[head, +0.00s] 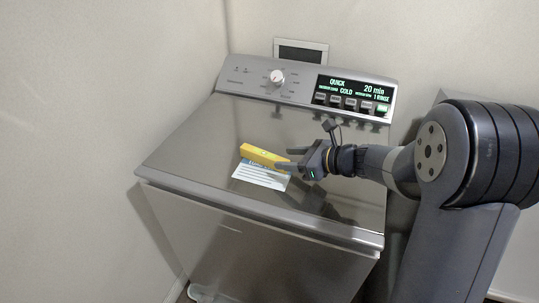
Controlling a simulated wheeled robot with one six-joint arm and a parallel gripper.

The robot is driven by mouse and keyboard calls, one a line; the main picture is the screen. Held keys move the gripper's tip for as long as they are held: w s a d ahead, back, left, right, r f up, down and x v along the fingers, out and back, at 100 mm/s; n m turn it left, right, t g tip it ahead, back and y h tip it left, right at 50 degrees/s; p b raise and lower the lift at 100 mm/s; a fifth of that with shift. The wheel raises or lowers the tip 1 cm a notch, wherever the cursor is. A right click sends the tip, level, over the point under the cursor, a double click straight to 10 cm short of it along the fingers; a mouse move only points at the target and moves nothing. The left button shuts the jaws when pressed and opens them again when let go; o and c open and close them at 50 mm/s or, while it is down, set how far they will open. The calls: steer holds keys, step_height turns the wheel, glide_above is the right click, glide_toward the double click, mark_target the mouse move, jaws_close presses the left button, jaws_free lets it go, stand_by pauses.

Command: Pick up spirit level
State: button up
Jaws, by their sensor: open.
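The spirit level is a short yellow bar (264,156) lying on the closed lid of the topload washer (190,138), near its middle. A white and blue printed card (262,178) lies just in front of it, partly under or against it; I cannot tell which. My gripper (284,159) is open at the right end of the yellow bar. Its fingers point left, and their tips overlap the bar's right end in the picture. Whether they touch it or straddle it is not clear from this one view.
The washer's control panel (310,90) rises along the back of the lid, with a knob (277,77) and a lit display. A wall box (301,53) sits behind it. Walls stand close at left and back. The lid's left and front parts are clear.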

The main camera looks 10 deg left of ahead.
mark_target(274, 157)
steer(key=shift+p+x, duration=0.5)
steer(key=shift+x, duration=2.7)
steer(key=shift+w+d, duration=0.1)
steer(key=shift+d, duration=0.05)
steer(key=shift+c, duration=0.2)
jaws_close()
